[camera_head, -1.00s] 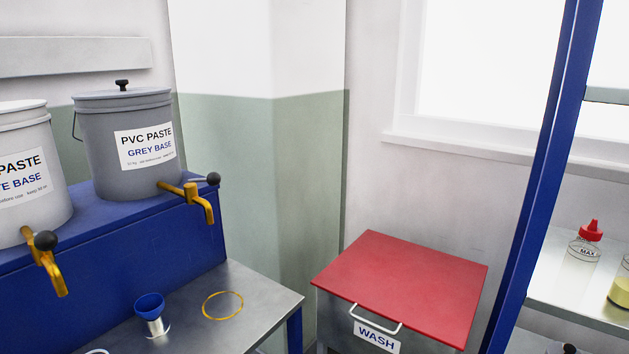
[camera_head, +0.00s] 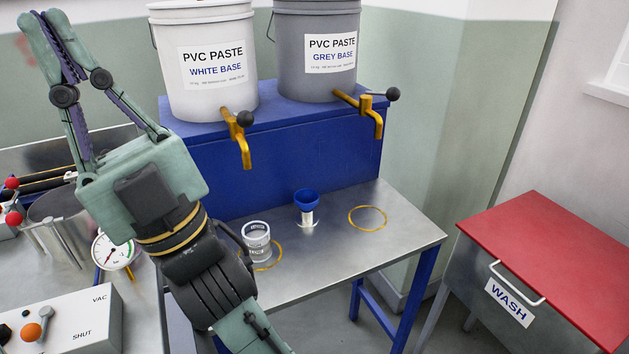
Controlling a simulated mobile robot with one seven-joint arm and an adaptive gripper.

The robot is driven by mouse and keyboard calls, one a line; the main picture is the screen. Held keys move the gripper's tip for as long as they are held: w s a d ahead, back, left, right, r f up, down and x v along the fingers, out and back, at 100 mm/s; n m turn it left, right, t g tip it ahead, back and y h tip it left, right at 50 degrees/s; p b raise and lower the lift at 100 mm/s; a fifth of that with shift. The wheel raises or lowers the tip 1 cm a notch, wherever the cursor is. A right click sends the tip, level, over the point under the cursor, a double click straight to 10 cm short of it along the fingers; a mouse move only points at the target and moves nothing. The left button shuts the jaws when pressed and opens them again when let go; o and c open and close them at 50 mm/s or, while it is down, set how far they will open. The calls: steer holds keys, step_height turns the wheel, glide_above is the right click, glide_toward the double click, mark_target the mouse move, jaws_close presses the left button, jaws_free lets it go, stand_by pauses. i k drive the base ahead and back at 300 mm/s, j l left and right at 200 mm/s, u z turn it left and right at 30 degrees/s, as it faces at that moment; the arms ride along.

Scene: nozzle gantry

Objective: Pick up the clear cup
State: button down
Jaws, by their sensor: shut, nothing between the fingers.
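The clear cup (camera_head: 257,246) stands upright on the steel table (camera_head: 330,262), at the left yellow ring (camera_head: 274,262). It is a small see-through cup with a printed band. My gripper (camera_head: 42,20) is raised at the upper left with its fingers pointing up. Its fingertips are together and hold nothing. It is well apart from the cup. My arm passes close to the left of the cup in the picture and hides part of the table there.
A second ring (camera_head: 367,218) is empty. A vacuum box (camera_head: 70,325) and gauge (camera_head: 113,252) are at the left.

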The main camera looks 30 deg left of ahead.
mark_target(257, 235)
steer(key=l+u, duration=0.2)
steer(key=u, duration=0.25)
steer(key=k+l+u, duration=0.1)
steer(key=u, duration=0.35)
steer(key=k+l+u, duration=0.15)
steer(key=u, duration=0.3)
steer(key=l, duration=0.15)
